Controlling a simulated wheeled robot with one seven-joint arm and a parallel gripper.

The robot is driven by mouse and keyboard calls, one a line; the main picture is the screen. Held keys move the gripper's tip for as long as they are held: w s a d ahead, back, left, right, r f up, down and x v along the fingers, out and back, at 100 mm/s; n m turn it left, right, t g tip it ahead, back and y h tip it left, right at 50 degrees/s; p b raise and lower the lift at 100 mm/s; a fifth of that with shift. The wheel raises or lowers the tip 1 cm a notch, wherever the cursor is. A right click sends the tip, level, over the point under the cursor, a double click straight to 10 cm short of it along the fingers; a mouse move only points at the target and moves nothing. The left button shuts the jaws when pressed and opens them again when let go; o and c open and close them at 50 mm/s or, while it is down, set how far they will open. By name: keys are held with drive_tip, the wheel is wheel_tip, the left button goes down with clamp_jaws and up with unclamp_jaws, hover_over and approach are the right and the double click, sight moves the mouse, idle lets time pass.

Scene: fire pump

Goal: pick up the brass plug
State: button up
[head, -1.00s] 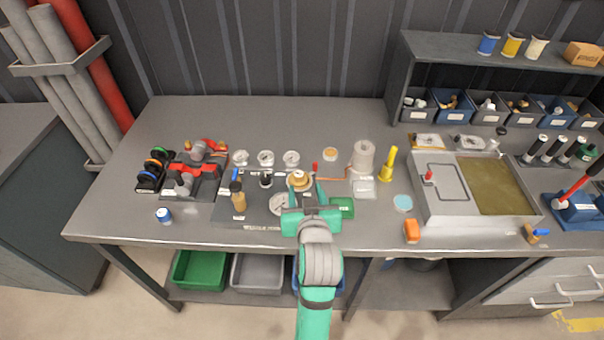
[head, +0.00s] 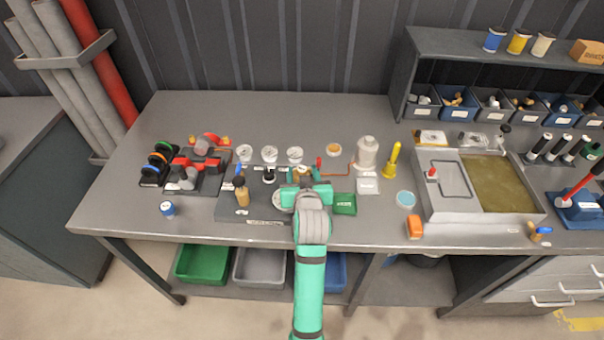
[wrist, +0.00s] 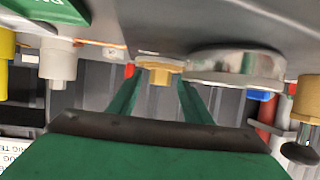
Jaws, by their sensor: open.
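The brass plug (wrist: 160,72) shows in the wrist view between the tips of my two green fingers. In the head view the plug (head: 301,172) shows only in part, just beyond my gripper (head: 306,190). My gripper (wrist: 160,84) is open, with one finger on each side of the plug. I cannot tell whether either finger touches it. A round metal gauge (wrist: 235,64) is close beside the plug in the wrist view; my gripper partly covers this area in the head view.
A brass fitting with a blue handle (head: 241,193) stands left of my gripper. A green box (head: 344,204) lies close on the right. A white cylinder (head: 366,153) and a yellow tool (head: 391,162) stand further right. The bench (head: 170,118) is clear at the back left.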

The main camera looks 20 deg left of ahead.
clamp_jaws()
drive_tip(key=shift+r, duration=0.15)
